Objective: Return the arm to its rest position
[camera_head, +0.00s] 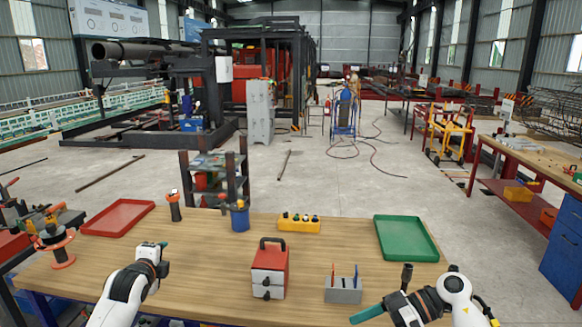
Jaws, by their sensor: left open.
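My left arm comes in from the lower left, and its white and black wrist ends in the left gripper (163,247), open and empty above the wooden table near the left side. Its teal fingertip points away from me. My right arm is at the lower right; its right gripper (368,314) shows a teal finger pointing left at the table's front edge. The angle hides whether the right gripper is open or shut.
The wooden table (210,262) holds a red tray (118,217), green tray (406,239), red toolbox (270,268), grey pen holder (343,290), yellow block (299,224) and blue cup (240,218). The toolbox and pen holder stand between my arms. Bare tabletop lies around the left gripper.

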